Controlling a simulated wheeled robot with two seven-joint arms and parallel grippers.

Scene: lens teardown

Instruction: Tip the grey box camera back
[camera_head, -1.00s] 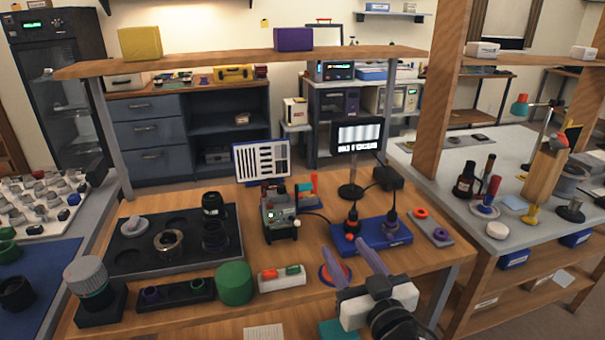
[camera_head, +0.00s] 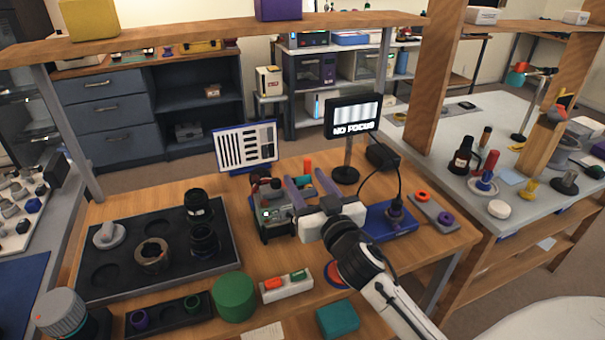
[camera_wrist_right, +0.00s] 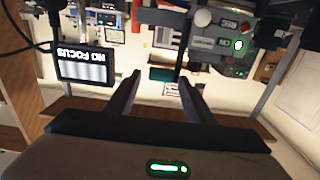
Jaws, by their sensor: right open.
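The grey box camera (camera_head: 272,217) stands on the wooden bench in the middle of the head view, with a small green light and knobs on it. It also shows at upper right in the right wrist view (camera_wrist_right: 228,48). My right gripper (camera_head: 305,181) is open, with its two fingers just right of the box camera in the head view, partly overlapping its right side. In the right wrist view the gap between the fingertips (camera_wrist_right: 159,78) looks empty. I cannot tell whether a finger touches the box. My left gripper is not in view.
A striped chart (camera_head: 246,147) stands behind the box. A NO FOCUS screen (camera_head: 352,117) on a stand is behind right. A blue base (camera_head: 398,230) with a cable is right. A black tray (camera_head: 118,262) with lens parts is left. A green cylinder (camera_head: 234,297) stands in front.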

